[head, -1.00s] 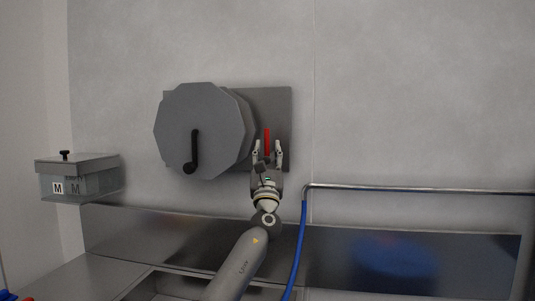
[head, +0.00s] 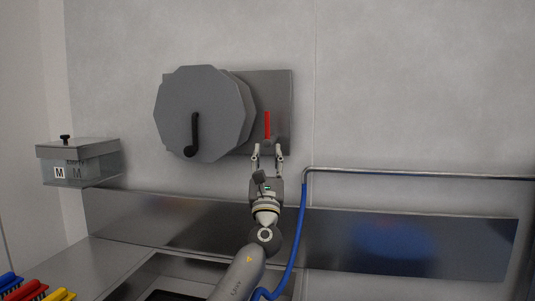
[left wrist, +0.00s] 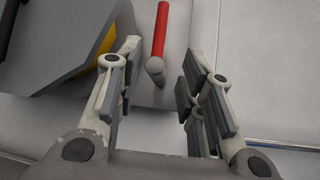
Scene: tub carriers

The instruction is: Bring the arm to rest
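My left gripper (head: 267,152) is open and empty in front of the wall, just below a red lever (head: 267,125). The lever points up from a grey stub on the grey wall plate (head: 275,90). In the left wrist view the red lever (left wrist: 160,30) and its round grey end (left wrist: 155,66) lie beyond and between the spread fingers (left wrist: 152,85), apart from them. My left arm (head: 240,275) reaches up from the bottom of the head view. My right gripper is not in view.
A grey many-sided drum (head: 205,110) with a black crank handle (head: 192,135) is left of the lever. A lidded box marked M (head: 90,170) hangs at left. A metal rail (head: 420,173) with a blue hose (head: 299,230) is close at right. Coloured items (head: 28,289) lie lower left.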

